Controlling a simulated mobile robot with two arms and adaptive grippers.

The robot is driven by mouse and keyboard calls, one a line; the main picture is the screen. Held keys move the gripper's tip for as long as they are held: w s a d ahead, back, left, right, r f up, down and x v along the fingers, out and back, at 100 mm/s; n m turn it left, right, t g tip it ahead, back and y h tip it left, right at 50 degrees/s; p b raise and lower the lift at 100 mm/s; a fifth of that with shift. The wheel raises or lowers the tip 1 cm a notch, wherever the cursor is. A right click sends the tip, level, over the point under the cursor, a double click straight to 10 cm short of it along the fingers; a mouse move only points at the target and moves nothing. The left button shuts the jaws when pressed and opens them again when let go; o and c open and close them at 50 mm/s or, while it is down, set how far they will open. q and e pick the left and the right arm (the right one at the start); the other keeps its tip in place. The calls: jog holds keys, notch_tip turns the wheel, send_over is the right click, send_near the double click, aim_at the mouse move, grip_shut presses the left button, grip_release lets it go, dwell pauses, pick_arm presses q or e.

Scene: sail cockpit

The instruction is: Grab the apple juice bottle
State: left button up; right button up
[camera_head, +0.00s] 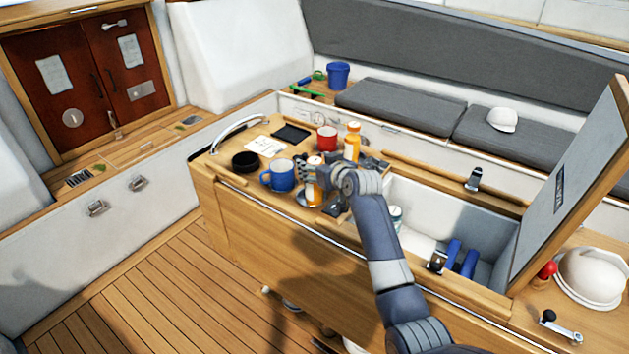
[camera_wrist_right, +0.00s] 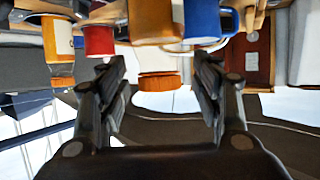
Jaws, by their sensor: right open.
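Two bottles with orange contents stand on the cockpit table; I cannot read which is apple juice. The nearer bottle (camera_head: 314,192) is partly hidden by my right gripper (camera_head: 311,173). The farther bottle (camera_head: 352,146), with an orange cap, stands behind the gripper. In the right wrist view, which appears upside down, the nearer bottle (camera_wrist_right: 156,22) has its white neck and orange cap between the open fingers of my right gripper (camera_wrist_right: 160,68). Clear gaps show on both sides of the cap. The farther bottle (camera_wrist_right: 58,38) is at the left there. My left gripper is out of view.
A blue mug (camera_head: 279,176) stands just left of the nearer bottle, and a red mug (camera_head: 326,138) behind it. A black round container (camera_head: 245,162) is farther left. An open storage box (camera_head: 450,211) with a raised lid (camera_head: 566,190) lies to the right.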

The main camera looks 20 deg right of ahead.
jog(key=shift+w+f, duration=0.25)
jog(key=shift+w, duration=0.35)
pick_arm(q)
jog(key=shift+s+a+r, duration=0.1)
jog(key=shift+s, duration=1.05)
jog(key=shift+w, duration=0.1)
pick_arm(e)
jog(key=shift+c, duration=0.6)
grip_shut()
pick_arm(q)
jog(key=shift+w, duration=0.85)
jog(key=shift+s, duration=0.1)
